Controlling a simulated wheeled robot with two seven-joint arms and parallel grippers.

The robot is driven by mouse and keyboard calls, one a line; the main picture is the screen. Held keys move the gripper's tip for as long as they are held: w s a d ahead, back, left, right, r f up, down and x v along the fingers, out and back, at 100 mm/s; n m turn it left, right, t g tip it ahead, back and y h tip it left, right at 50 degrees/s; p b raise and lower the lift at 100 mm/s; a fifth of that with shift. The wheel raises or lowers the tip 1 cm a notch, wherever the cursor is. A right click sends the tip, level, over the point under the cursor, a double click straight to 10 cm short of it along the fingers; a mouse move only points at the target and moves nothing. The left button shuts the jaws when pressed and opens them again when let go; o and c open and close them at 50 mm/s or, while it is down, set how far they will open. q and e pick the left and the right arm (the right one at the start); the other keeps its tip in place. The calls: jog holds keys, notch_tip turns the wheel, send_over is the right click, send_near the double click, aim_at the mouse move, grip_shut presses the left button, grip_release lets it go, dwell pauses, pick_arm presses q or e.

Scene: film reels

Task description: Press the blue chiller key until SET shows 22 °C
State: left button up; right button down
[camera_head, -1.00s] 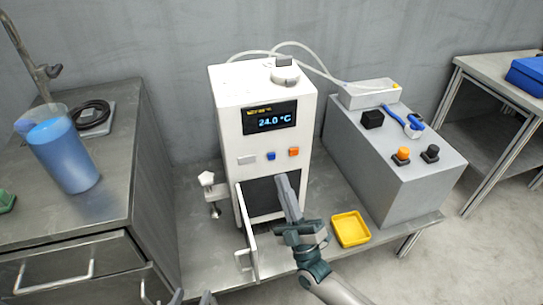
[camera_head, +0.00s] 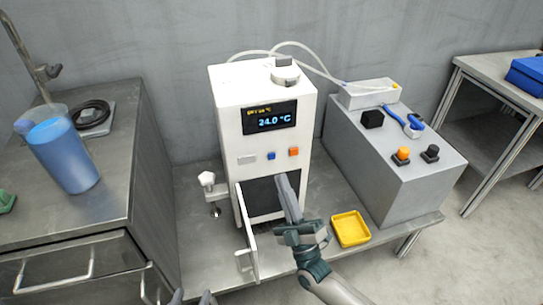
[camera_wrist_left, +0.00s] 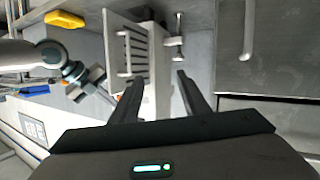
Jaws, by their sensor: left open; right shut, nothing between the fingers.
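The white chiller (camera_head: 225,115) stands upright on the bench in the head view. Its dark display (camera_head: 270,118) shows 24.0 °C in large blue digits; the small amber line above is too small to read surely. The blue key (camera_head: 271,156) sits below the display, left of an orange key (camera_head: 294,152). My right gripper (camera_head: 281,178) is shut and empty, its tip below the keys and apart from them, in front of the chiller's dark lower opening. My left gripper (camera_head: 192,297) is at the bottom edge; its fingers are open and empty in the left wrist view (camera_wrist_left: 157,82).
A white door (camera_head: 248,235) stands open at the chiller's lower front. A yellow tray (camera_head: 350,229) lies right of my right gripper. A grey control box (camera_head: 395,165) stands to the right, and a beaker of blue liquid (camera_head: 65,155) on the left cabinet.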

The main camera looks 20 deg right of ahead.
aim_at(271, 157)
dwell(0.6)
pick_arm(q)
jog(key=s+a+f+g+y+p, duration=0.1)
jog(key=s+a+f+g, duration=0.2)
jog(key=f, duration=0.3)
jog(key=s+a+f+g+y+p, duration=0.1)
jog(key=s+a+f+g+y, duration=0.1)
jog(key=s+a+f+g, duration=0.2)
notch_tip(271, 157, down, 2)
jog(key=shift+s+a+f+g+y, duration=0.15)
jog(key=shift+s+g+y, duration=0.15)
jog(key=shift+g, duration=0.3)
pick_arm(e)
jog(key=s+n+g+y, duration=0.1)
jog(key=n+g+y, duration=0.2)
jog(key=n, duration=0.3)
jog(key=s+n+g+y, duration=0.1)
jog(key=n+g+y, duration=0.2)
jog(key=n+g, duration=0.2)
jog(key=s+d+r+n+g+y, duration=0.1)
jog(key=n+g+y, duration=0.2)
jog(key=n, duration=0.4)
jog(key=shift+s+n+g, duration=0.3)
jog(key=shift+s+g, duration=0.05)
jog(key=shift+g, duration=0.05)
jog(key=shift+w, duration=0.1)
